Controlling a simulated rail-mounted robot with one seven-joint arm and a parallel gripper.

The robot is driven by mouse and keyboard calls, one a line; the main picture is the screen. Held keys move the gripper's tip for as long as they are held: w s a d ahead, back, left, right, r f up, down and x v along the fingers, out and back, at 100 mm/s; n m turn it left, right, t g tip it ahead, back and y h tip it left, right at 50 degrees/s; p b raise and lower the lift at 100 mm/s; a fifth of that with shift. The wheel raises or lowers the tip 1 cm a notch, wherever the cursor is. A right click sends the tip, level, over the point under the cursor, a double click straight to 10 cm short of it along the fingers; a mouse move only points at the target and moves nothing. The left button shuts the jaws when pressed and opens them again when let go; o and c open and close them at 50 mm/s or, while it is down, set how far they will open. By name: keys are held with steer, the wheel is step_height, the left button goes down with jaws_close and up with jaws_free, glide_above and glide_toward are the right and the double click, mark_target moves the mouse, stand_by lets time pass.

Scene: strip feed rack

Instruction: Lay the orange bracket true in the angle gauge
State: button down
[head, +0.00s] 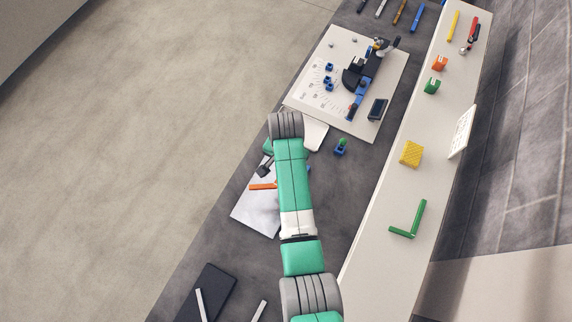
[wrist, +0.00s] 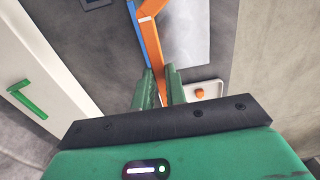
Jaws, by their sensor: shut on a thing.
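The orange bracket (head: 263,186) shows in the head view as a short bar left of my arm, over a pale sheet; the rest is hidden. In the wrist view the bracket (wrist: 151,45) runs up from between the green fingers and bends near the top. My gripper (wrist: 160,74) is shut on its near end. A blue strip lies along its left side; I cannot tell if they touch. The angle gauge appears to be the white board (head: 333,113) with a printed scale, a black pivoting part (head: 355,75) and blue pieces, farther up the bench, apart from the bracket.
The pale sheet (head: 252,212) lies on the dark bench under my arm. A blue-green piece (head: 340,147) stands near the board. The white shelf (head: 378,235) at right holds a green angle piece (head: 418,215), a yellow block (head: 411,153) and smaller blocks. A dark pad (head: 213,290) lies at the near end.

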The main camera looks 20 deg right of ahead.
steer(key=shift+f+b, duration=5.7)
steer(key=shift+f, duration=2.05)
steer(key=c, duration=1.3)
jaws_free()
steer(key=shift+c, duration=0.2)
step_height(320, 180, up, 8)
steer(key=p, duration=0.1)
steer(key=shift+p, duration=0.3)
